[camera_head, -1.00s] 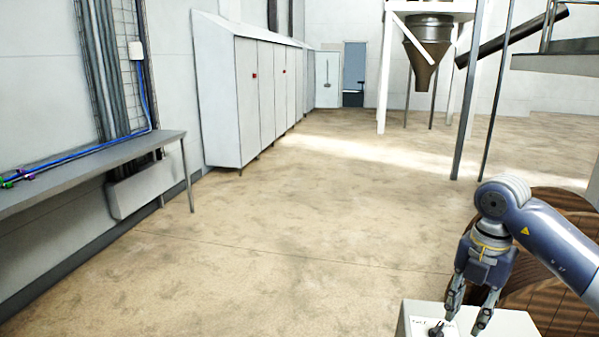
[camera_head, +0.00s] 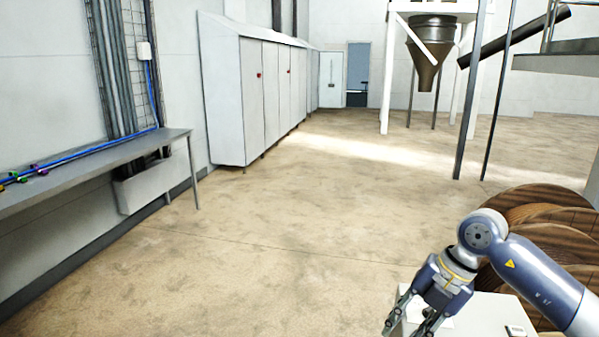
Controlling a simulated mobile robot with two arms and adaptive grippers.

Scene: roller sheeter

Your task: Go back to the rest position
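My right arm comes in from the lower right. My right gripper (camera_head: 405,328) is at the bottom edge, pointing down and left, with its two fingers apart and nothing visible between them. It is in front of the left part of a pale grey box (camera_head: 485,315), and its tips hang near or past the box's left edge. A small dark-framed element (camera_head: 516,331) shows on the box top. A white label (camera_head: 440,322) is partly hidden behind the fingers. My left gripper is not in view.
Large wooden spools (camera_head: 540,215) stand close behind my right arm. A grey wall bench (camera_head: 90,172) with small coloured items runs along the left. Pale cabinets (camera_head: 255,95) and a metal hopper (camera_head: 428,55) stand farther back. The floor (camera_head: 270,240) in the middle is clear.

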